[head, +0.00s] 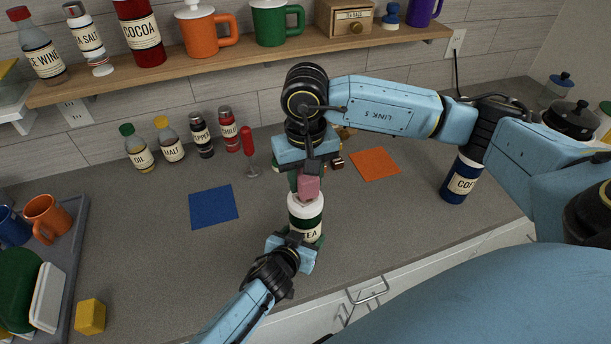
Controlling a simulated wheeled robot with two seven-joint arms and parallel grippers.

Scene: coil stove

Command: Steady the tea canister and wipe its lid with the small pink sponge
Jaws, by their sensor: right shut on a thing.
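The tea canister (306,211) stands upright on the counter, with a white lid, a dark green body and a pale label reading TEA. The small pink sponge (308,187) is in my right gripper (308,176), which comes down from above and is shut on it. The sponge is at the canister's lid; I cannot tell whether it touches. My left gripper (294,240) is at the near lower side of the canister. Its fingers are mostly hidden, so I cannot tell whether they grip it.
A blue mat (213,206) lies left and an orange mat (375,163) right. A wine glass with a red top (248,140) stands close behind. A coffee canister (461,180) is under my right arm. A tray (72,245) and a yellow block (90,316) are at left.

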